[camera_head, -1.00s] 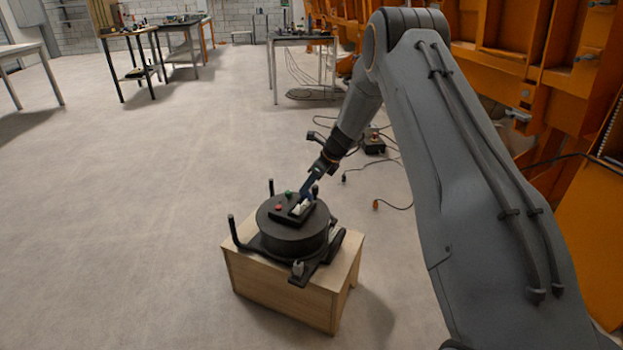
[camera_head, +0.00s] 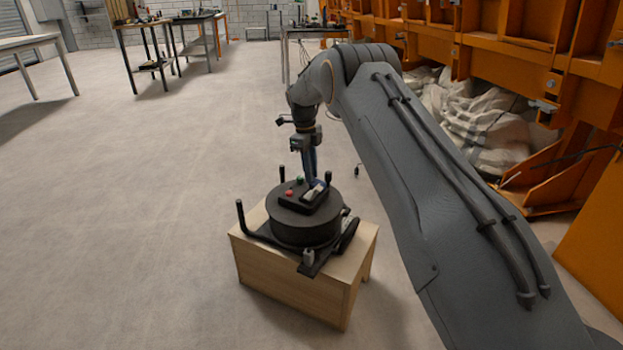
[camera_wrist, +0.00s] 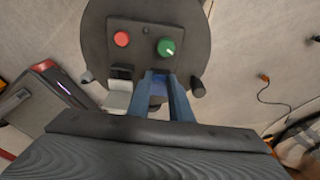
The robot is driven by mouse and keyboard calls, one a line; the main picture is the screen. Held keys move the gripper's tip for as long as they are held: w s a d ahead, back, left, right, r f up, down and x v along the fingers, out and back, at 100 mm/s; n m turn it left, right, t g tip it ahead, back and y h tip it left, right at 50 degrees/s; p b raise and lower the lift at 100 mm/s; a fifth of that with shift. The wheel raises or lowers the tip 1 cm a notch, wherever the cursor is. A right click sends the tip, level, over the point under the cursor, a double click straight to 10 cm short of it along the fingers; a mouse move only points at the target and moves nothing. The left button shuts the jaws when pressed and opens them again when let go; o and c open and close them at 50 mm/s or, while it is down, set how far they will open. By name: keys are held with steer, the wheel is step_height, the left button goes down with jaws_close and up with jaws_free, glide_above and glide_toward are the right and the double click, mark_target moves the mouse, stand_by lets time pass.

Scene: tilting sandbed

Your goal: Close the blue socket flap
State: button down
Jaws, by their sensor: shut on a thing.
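The blue socket flap (camera_wrist: 158,88) shows in the wrist view between the two blue-grey fingers of my gripper (camera_wrist: 159,77). My gripper is shut on it, and the fingers hide most of it. The flap is on a dark control panel (camera_wrist: 181,22) with a red button (camera_wrist: 122,39) and a green knob (camera_wrist: 166,47). A pale grey flap or socket (camera_wrist: 117,98) is just left of the fingers. In the head view my gripper (camera_head: 309,170) points steeply down at the panel. How far the blue flap stands open cannot be told.
The panel sits on a round black drum (camera_head: 303,228) with upright posts, on a wooden box (camera_head: 290,285). Orange steelwork (camera_head: 540,45) and pale sacks (camera_head: 485,125) are at the right. An orange-ended cable (camera_wrist: 264,77) lies on the floor. The floor at left is open.

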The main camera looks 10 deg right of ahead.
steer(key=shift+w+a+f+g+h+b, duration=0.2)
steer(key=shift+f+g+h+b, duration=0.1)
steer(key=shift+b, duration=0.6)
steer(key=c, duration=1.6)
jaws_free()
steer(key=shift+w+a+r, duration=0.15)
steer(key=shift+a+r, duration=0.1)
steer(key=shift+r, duration=1)
steer(key=shift+w+a+r, duration=0.2)
steer(key=shift+a+r, duration=0.05)
steer(key=shift+r, duration=1.05)
steer(key=shift+w+a+r, duration=0.15)
steer(key=shift+a+r, duration=0.1)
steer(key=shift+r, duration=1)
